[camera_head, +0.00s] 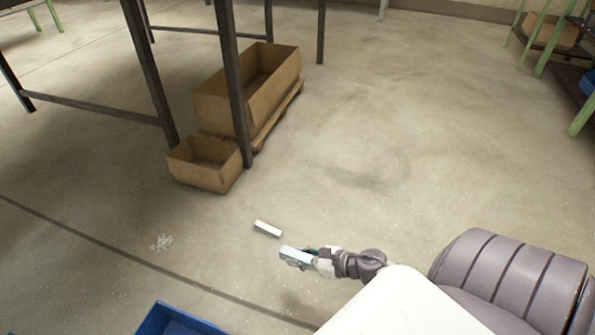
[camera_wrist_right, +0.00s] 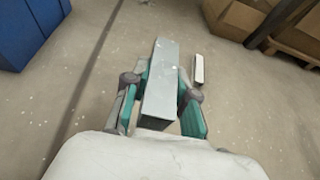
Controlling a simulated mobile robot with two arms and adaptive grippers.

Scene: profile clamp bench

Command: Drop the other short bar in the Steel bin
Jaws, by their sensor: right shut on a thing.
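My right gripper (camera_head: 309,258) is shut on a short grey bar (camera_head: 296,254). In the right wrist view the bar (camera_wrist_right: 163,75) lies lengthwise between the teal fingers of the gripper (camera_wrist_right: 163,95), its far end sticking out past them. A second short bar (camera_head: 267,228), pale on top, lies on the floor just beyond the gripper. It also shows in the right wrist view (camera_wrist_right: 198,68), apart from the fingers. A blue bin (camera_head: 172,322) is partly in view at the bottom edge. No label is readable, so I cannot tell whether it is the Steel bin. My left gripper is out of view.
A small open cardboard box (camera_head: 203,172) stands by a dark table leg (camera_head: 232,85). A larger cardboard box (camera_head: 222,112) sits on a pallet behind it. The floor (camera_head: 380,150) right of the boxes is clear. Green-legged racks (camera_head: 583,115) stand at the far right.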

